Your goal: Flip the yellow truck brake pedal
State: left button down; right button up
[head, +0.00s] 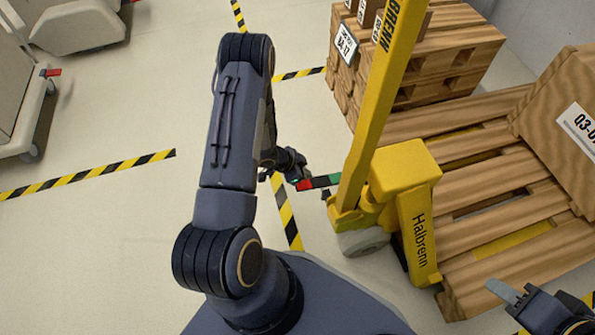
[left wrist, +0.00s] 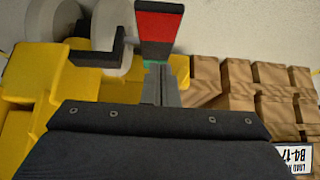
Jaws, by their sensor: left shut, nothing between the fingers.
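The yellow pallet truck (head: 404,168) stands right of centre in the head view, its tall yellow bar rising from the body. Its brake pedal (head: 325,181) sticks out to the left, low by the wheel, as a dark bar with red and green parts. The pedal (left wrist: 158,32) shows red and black at the top of the left wrist view. My left gripper (head: 297,182) is at the pedal's outer end, its fingers (left wrist: 160,82) shut and empty just short of the red part; contact is unclear. My right gripper (head: 515,296) is at the lower right, away from the pedal.
A wooden pallet (head: 490,215) with a large box (head: 565,125) lies right of the truck. Stacked pallets with boxes (head: 440,60) stand behind. Covered carts (head: 20,85) are at the left. Striped tape (head: 90,174) marks the open floor.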

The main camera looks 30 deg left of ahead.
aim_at(309, 181)
pick_arm(q)
jog(key=shift+s+a+f+b, duration=0.15)
jog(key=shift+f+b, duration=0.15)
jog(key=shift+f, duration=0.45)
jog(key=shift+s+a+f+b, duration=0.15)
jog(key=shift+f+b, duration=0.1)
jog(key=shift+f, duration=0.5)
jog(key=f, duration=0.1)
jog(key=s+a+f, duration=0.1)
jog(key=shift+f, duration=0.35)
jog(key=shift+s+f, duration=0.1)
jog(key=shift+d, duration=0.1)
